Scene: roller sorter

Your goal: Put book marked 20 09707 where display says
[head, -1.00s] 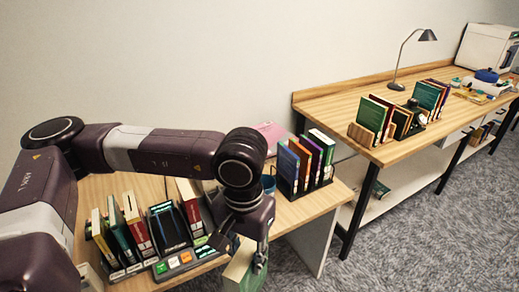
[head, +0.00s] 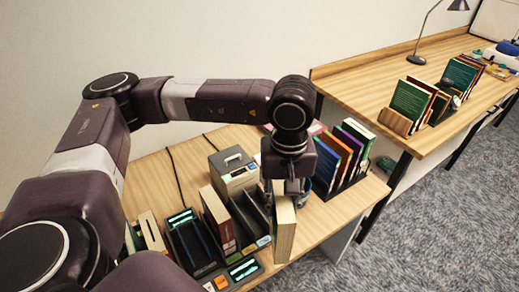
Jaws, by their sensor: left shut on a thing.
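My left gripper (head: 287,188) is shut on a book (head: 284,230) with a cream edge, held upright by its top. The held book is at the right end of the black sorter rack, beside its dividers (head: 250,218); I cannot tell whether it touches the rack or desk. Its mark cannot be read. A lit display (head: 181,218) is at the rack's left part, and another small lit display (head: 243,268) is at its front; their text is too small to read. A red book (head: 217,218) stands in the rack. My right gripper is not in view.
A grey box with a handle (head: 233,172) stands behind the rack. A holder of colourful books (head: 340,160) is close to the right of my gripper. A second wooden desk (head: 370,90) with a book rack (head: 397,121) and a lamp (head: 428,35) is at the right.

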